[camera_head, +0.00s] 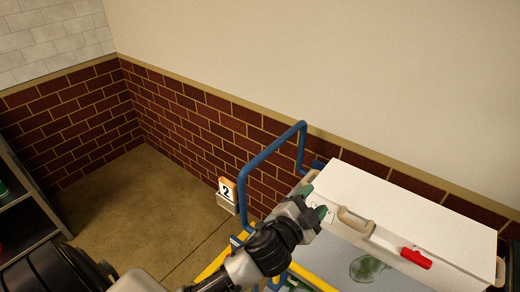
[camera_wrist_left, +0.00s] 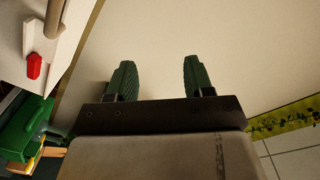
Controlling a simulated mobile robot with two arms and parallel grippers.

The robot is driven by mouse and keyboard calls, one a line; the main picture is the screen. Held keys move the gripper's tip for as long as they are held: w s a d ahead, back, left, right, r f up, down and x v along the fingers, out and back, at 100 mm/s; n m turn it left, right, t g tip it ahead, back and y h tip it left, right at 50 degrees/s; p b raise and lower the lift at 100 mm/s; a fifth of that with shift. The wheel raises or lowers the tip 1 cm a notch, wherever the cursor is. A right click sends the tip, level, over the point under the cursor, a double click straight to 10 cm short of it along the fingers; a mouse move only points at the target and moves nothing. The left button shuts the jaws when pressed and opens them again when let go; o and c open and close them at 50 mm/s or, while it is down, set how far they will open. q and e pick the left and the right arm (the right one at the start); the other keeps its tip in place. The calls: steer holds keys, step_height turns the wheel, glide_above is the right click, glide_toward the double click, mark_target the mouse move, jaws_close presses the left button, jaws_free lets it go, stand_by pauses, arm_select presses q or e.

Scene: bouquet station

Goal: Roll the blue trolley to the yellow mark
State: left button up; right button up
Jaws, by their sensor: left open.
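The blue trolley shows its blue tube handle (camera_head: 268,150) in the head view, standing near the brick wall; its lower part is largely hidden by my left arm. My left gripper (camera_head: 315,201), with green fingertips, is open to the right of the blue tube and beside the white box. In the left wrist view the two green fingers of the left gripper (camera_wrist_left: 160,80) are apart with nothing between them. Yellow strips (camera_head: 212,264) show low in the head view beside my arm; I cannot tell whether they are the yellow mark. My right gripper is not in view.
A white box (camera_head: 410,215) with beige handles and a red latch (camera_head: 416,258) stands at the right. A number 2 sign (camera_head: 227,189) is by the wall. A dark shelf (camera_head: 25,215) is at the left. Bare floor (camera_head: 140,210) lies between shelf and trolley.

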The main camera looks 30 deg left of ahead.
arm_select(q)
steer(key=w+d+r+m+t+h, duration=0.1)
steer(key=w+d+r+m+h, duration=0.2)
steer(key=d+r+m+h, duration=0.45)
steer(key=m+g+y, duration=1.2)
steer(key=m+g, duration=0.7)
steer(key=m, duration=0.1)
glide_toward(259, 157)
steer(key=shift+n+h, duration=0.25)
steer(key=f+p, duration=0.1)
steer(key=f, duration=0.1)
steer(key=a+f+p, duration=0.1)
steer(key=f, duration=0.2)
steer(key=a+f+p, duration=0.1)
steer(key=f, duration=0.2)
steer(key=shift+f, duration=0.2)
steer(key=shift+a+f, duration=0.15)
steer(key=shift+f, duration=0.45)
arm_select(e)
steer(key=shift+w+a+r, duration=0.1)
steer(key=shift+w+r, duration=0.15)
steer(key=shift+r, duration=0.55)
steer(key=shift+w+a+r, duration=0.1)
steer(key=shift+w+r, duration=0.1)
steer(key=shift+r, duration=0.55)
